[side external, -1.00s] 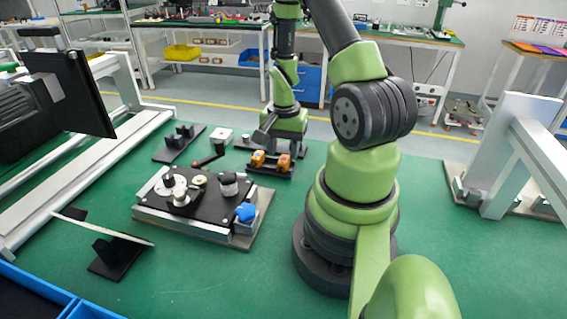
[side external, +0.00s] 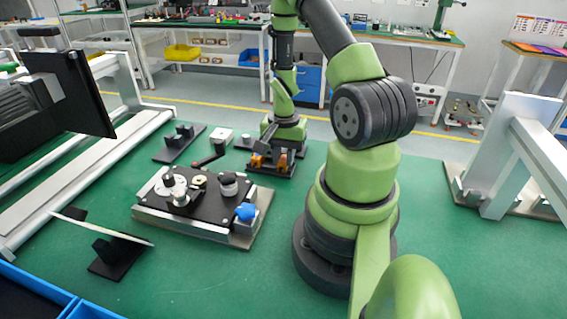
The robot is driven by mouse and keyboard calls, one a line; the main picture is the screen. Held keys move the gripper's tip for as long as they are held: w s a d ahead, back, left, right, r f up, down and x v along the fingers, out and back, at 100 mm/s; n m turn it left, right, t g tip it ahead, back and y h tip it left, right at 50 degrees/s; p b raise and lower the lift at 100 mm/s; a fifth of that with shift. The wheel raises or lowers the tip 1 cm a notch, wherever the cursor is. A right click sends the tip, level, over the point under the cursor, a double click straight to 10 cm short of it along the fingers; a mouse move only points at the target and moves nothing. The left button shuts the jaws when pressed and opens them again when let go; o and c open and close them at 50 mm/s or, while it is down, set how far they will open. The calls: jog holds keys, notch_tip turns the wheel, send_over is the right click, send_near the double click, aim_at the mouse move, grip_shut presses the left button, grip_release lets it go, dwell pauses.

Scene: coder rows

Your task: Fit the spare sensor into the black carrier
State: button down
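My gripper (side external: 268,146) is at the far middle of the table, pointing down, small and dark in this view. It is right over a black holder (side external: 271,170) that carries two orange parts (side external: 283,160), which may be sensors. Dark finger-like shapes overlap the orange parts, and I cannot tell whether they touch. The gap between my fingertips is too small to make out. A black carrier-like base with upright blocks (side external: 180,141) stands to the left. I cannot tell which piece is the spare sensor.
A black-topped fixture (side external: 206,203) with round parts and a blue knob (side external: 245,212) stands in front. A tilted plate on a black stand (side external: 116,255) and blue bins (side external: 40,295) are front left.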

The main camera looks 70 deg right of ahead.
aim_at(284, 159)
jog(key=shift+r, duration=2.75)
jog(key=shift+w+a+r, duration=0.15)
jog(key=shift+r, duration=0.75)
jog(key=w+a+r, duration=0.5)
jog(key=w+a, duration=0.2)
jog(key=a, duration=0.2)
jog(key=w+a+f, duration=0.1)
jog(key=w+a, duration=0.1)
jog(key=a, duration=0.1)
jog(key=w+a+f, duration=0.1)
jog(key=w+a, duration=0.1)
jog(key=a, duration=0.1)
jog(key=w+a+f, duration=0.2)
jog(key=w, duration=0.1)
jog(key=shift+w+a, duration=0.1)
jog(key=shift+a, duration=0.3)
jog(key=shift+f, duration=0.7)
jog(key=shift+f, duration=0.15)
jog(key=shift+f, duration=0.8)
jog(key=shift+f, duration=0.1)
